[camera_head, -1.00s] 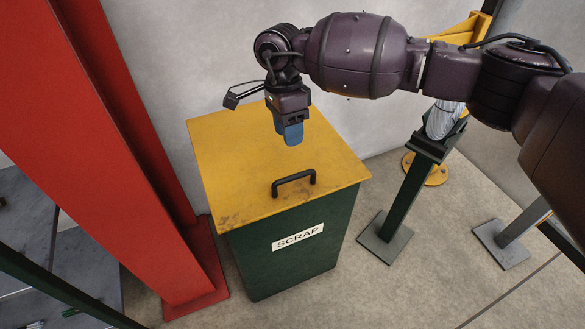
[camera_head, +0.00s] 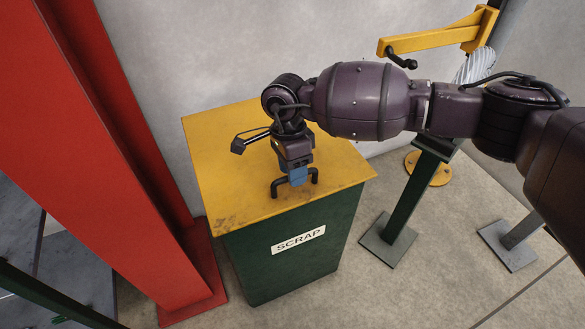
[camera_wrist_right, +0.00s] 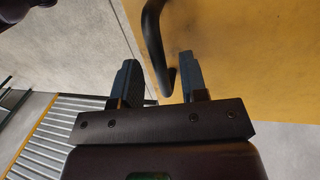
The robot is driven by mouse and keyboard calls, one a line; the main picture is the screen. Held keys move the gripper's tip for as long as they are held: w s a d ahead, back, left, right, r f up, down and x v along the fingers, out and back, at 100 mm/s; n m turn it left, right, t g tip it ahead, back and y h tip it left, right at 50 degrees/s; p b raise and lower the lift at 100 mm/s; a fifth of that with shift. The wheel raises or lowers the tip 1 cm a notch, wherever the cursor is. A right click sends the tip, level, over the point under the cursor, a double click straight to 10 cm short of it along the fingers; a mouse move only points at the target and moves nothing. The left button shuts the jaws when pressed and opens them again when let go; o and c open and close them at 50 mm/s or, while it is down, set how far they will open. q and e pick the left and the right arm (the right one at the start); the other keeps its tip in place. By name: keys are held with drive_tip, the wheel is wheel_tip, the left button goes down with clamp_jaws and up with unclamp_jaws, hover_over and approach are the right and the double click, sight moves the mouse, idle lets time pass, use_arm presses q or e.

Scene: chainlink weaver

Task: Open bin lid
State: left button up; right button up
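The green scrap bin (camera_head: 290,255) stands on the floor with its flat yellow lid (camera_head: 225,165) shut. A black bar handle (camera_head: 314,180) is on the lid near its front edge. My right gripper (camera_head: 298,177) is over the handle and hides its middle in the head view. In the right wrist view, my right gripper (camera_wrist_right: 158,75) is open, its two dark fingers apart. The handle (camera_wrist_right: 153,40) shows in the gap between them, closer to the right finger. I cannot tell whether a finger touches it. My left gripper is not in view.
A red post (camera_head: 120,150) stands close to the bin's left side. A dark green stand (camera_head: 405,205) and a yellow bracket arm (camera_head: 430,40) are to the right. A grey wall is behind, and concrete floor is open in front right. A roller conveyor (camera_wrist_right: 60,130) shows in the wrist view.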

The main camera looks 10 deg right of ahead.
drive_tip(key=shift+c, duration=0.5)
clamp_jaws()
